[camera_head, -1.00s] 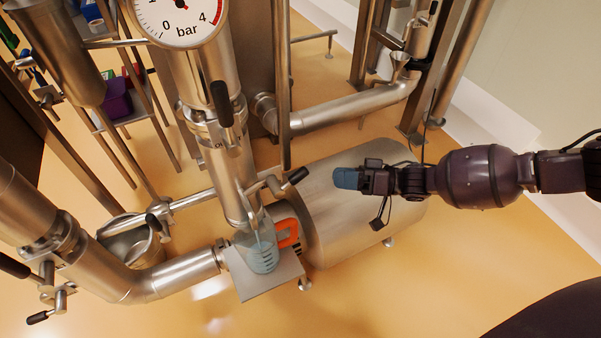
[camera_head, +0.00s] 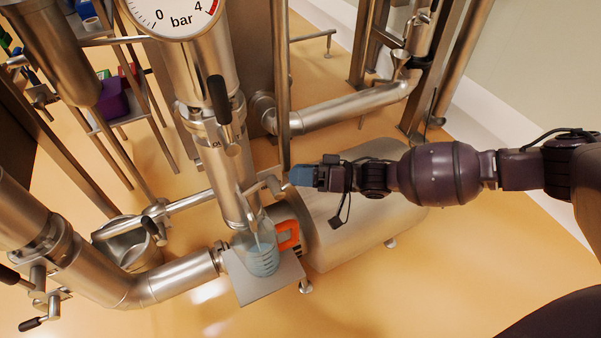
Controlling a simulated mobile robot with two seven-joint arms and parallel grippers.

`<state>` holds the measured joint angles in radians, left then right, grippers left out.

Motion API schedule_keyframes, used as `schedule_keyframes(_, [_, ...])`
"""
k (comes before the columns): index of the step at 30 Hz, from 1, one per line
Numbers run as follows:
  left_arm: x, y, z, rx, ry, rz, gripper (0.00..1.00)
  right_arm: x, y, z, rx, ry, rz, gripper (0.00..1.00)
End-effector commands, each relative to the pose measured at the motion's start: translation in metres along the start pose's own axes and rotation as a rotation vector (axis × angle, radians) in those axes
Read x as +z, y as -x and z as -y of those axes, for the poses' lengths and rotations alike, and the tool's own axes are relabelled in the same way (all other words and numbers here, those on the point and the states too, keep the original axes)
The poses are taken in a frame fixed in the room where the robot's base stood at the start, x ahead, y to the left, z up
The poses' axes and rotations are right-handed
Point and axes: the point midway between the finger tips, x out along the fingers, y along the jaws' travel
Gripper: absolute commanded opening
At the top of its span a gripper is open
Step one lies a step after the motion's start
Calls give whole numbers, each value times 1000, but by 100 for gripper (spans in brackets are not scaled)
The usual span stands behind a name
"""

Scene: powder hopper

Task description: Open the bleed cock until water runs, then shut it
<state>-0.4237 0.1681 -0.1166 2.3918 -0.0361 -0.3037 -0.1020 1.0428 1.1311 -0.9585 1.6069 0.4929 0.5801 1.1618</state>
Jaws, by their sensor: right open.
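The bleed cock appears to be the small metal side valve (camera_head: 272,183) on the vertical steel pipe, above a clear jug (camera_head: 262,258) with an orange handle. Its black lever grip, seen earlier, is now hidden by my right gripper's blue fingertips. My right gripper (camera_head: 300,176) reaches in from the right and is open, its tips at the lever; I cannot tell if they touch it. The jug stands on a small metal shelf (camera_head: 250,290) under a thin spout. I cannot make out running water. My left gripper is not in view.
A pressure gauge (camera_head: 173,12) tops the vertical pipe (camera_head: 225,165). A black-handled valve lever (camera_head: 220,98) sits above the cock. A steel tank (camera_head: 350,225) lies below my right arm. A horizontal rail and a metal bucket (camera_head: 128,245) are at the left. Open floor lies at lower right.

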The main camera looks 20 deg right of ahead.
Motion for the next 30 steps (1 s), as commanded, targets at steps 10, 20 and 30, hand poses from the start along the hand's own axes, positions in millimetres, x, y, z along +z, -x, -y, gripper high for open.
schedule_keyframes(10, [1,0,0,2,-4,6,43,0,0,0,0,0,0,4])
schedule_keyframes(20, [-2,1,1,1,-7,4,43,-1,0,2,5,6,6,0])
schedule_keyframes(30, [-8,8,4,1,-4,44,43,-10,-2,21,88,99,95,0])
